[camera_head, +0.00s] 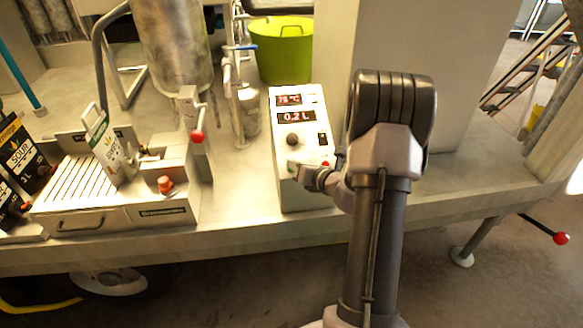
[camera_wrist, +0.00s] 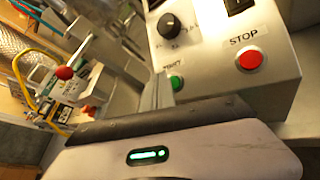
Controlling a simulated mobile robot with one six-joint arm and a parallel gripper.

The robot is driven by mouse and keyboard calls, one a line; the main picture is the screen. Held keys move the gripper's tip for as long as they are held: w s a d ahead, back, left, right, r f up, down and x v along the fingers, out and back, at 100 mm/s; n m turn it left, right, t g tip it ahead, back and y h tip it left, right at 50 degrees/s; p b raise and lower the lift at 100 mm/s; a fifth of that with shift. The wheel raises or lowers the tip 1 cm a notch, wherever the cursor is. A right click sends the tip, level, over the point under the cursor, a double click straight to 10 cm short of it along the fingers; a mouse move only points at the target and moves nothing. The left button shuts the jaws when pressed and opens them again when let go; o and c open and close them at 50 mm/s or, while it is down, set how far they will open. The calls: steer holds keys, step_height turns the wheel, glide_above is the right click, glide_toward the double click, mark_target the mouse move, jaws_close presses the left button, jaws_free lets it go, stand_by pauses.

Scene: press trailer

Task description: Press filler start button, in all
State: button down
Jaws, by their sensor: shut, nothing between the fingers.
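The filler control box (camera_head: 302,194) stands on the metal bench, its sloped front carrying two red displays, a black knob (camera_head: 293,140) and buttons. In the wrist view the green start button (camera_wrist: 176,83) sits below the knob (camera_wrist: 169,25), with a partly covered START label above it. The red stop button (camera_wrist: 250,59) is to its right under a STOP label. My gripper (camera_head: 298,168) is shut and empty, its tip at the lower left of the panel. In the wrist view my gripper's fingers (camera_wrist: 157,92) are right beside the green button; whether they touch it I cannot tell.
A filling station (camera_head: 120,190) with a juice carton (camera_head: 112,150) and a red-knobbed lever (camera_head: 197,136) stands to the left. A green bucket (camera_head: 281,52) is behind the box. A grey cabinet (camera_head: 440,60) rises behind my arm.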

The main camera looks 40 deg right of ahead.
steer(key=r+p, duration=0.1)
steer(key=s+a+r+p, duration=0.1)
steer(key=r, duration=0.1)
steer(key=s+r+p, duration=0.1)
steer(key=shift+a+r, duration=0.15)
steer(key=shift+r, duration=0.05)
stand_by(0.6)
